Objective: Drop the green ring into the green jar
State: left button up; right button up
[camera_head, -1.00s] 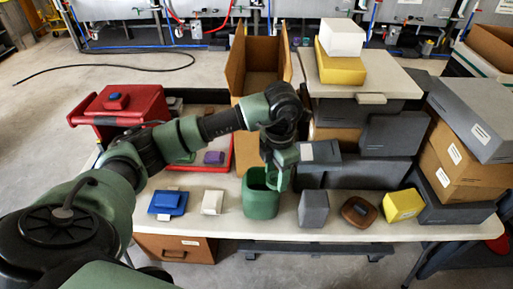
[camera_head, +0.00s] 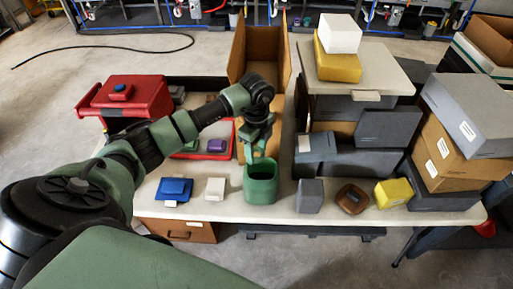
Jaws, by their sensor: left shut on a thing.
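The green jar (camera_head: 261,190) stands upright with its open top facing up, near the front edge of the white table. My left gripper (camera_head: 257,151) is just above and behind the jar's rim in the picture, pointing down. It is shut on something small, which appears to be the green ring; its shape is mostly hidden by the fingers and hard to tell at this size. My right gripper is not in view.
A blue block (camera_head: 174,190) and a white block (camera_head: 215,188) stand left of the jar. A grey block (camera_head: 310,195), a brown piece (camera_head: 352,198) and a yellow block (camera_head: 393,192) stand right. A tall cardboard box (camera_head: 238,55) and stacked grey boxes (camera_head: 388,128) stand behind.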

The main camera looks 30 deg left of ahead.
aim_at(257, 161)
pick_arm(q)
jog(key=shift+f+b, duration=2)
jog(key=shift+f, duration=0.75)
jog(key=o, duration=1.5)
jog(key=shift+c, duration=0.2)
notch_tip(257, 161, up, 8)
jog(key=b, duration=0.2)
